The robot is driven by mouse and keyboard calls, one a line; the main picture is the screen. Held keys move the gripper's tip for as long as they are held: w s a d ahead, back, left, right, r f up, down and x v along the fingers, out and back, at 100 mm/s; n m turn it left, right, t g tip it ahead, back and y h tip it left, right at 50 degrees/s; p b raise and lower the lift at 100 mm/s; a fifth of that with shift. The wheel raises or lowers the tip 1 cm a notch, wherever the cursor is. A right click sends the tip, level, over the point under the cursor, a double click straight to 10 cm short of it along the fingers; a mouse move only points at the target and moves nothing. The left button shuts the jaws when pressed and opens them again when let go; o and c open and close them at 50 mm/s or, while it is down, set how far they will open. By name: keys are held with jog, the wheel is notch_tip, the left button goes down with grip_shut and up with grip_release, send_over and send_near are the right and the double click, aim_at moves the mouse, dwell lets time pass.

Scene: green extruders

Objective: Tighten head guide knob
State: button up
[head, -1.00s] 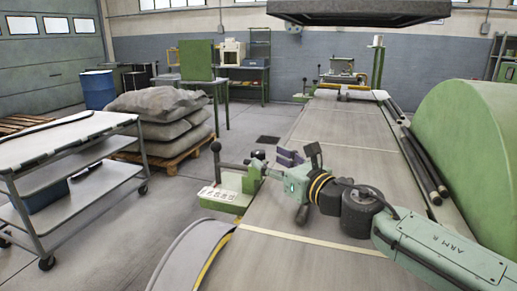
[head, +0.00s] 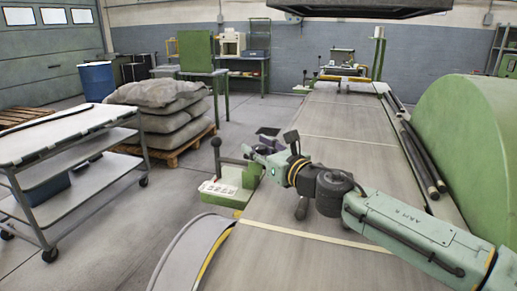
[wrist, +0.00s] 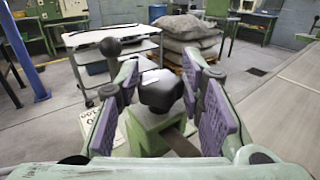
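The head guide knob, a black lobed knob (wrist: 160,88), sits on a green block (wrist: 150,137) in the wrist view. My gripper (wrist: 160,68) is open, with its purple finger pads to the left and right of the knob. Gaps show on both sides, and I cannot tell how deep the knob lies between the pads. In the head view, my gripper (head: 266,138) is over the right side of the green guide (head: 234,186) at the table's left edge. There the knob is hard to tell from the dark fingers.
A black ball-ended lever (head: 216,144) stands at the guide's left, and also shows in the wrist view (wrist: 109,47). The long conveyor table (head: 335,150) is mostly clear, with dark rods on its right. A cart (head: 70,135) and stacked sacks (head: 160,110) stand to the left.

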jog(key=c, duration=0.7)
